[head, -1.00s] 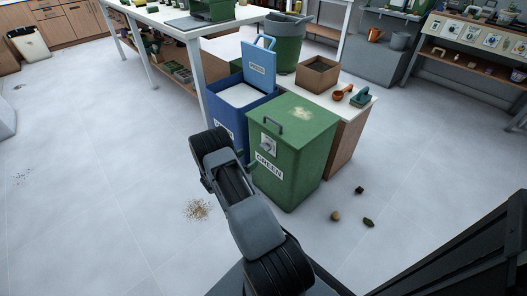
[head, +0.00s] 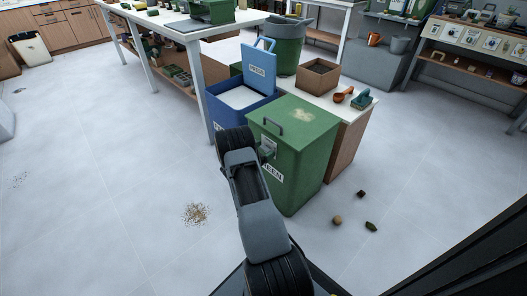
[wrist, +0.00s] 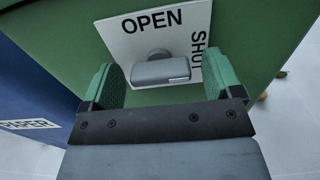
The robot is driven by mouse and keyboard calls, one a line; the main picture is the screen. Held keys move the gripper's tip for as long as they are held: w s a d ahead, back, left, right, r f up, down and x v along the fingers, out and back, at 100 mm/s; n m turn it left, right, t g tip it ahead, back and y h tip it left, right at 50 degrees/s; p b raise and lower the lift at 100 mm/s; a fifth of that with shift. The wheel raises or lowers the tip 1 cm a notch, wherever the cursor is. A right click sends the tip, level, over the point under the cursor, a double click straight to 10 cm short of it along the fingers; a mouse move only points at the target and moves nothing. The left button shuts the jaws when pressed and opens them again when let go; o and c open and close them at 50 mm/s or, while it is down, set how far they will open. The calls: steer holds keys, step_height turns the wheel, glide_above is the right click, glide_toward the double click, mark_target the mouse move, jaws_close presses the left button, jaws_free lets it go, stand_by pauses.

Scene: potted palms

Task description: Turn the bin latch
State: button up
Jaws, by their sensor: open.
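The green bin (head: 305,150) stands closed on the floor, with a handle on its lid. Its latch is a grey lever (wrist: 162,71) on a white plate (wrist: 143,28) marked OPEN at the top and SHUT at the right. The lever lies sideways, and a white mark on its right end is toward SHUT. My gripper (wrist: 163,74) is open, one green finger on each side of the lever, with gaps showing at both ends. Whether the fingertips reach past the lever is hard to tell. In the head view my arm hides part of the bin's front.
A blue paper bin (head: 229,122) with its lid raised (head: 260,68) stands left of the green bin. A wooden cabinet (head: 346,138) with a scoop on top stands behind. Small clods (head: 338,220) lie on the floor at right. The floor at left is mostly clear.

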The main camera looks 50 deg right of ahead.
steer(key=shift+c, duration=0.4)
steer(key=c, duration=0.8)
steer(key=shift+c, duration=0.2)
steer(key=n+p, duration=0.1)
steer(key=n, duration=0.3)
steer(key=n+p, duration=0.1)
steer(key=n, duration=0.3)
steer(key=shift+n, duration=0.3)
steer(key=n+p, duration=0.1)
steer(key=n, duration=0.3)
steer(key=shift+n, duration=0.3)
steer(key=n, duration=0.4)
steer(key=shift+n+p, duration=0.3)
steer(key=shift+p, duration=0.05)
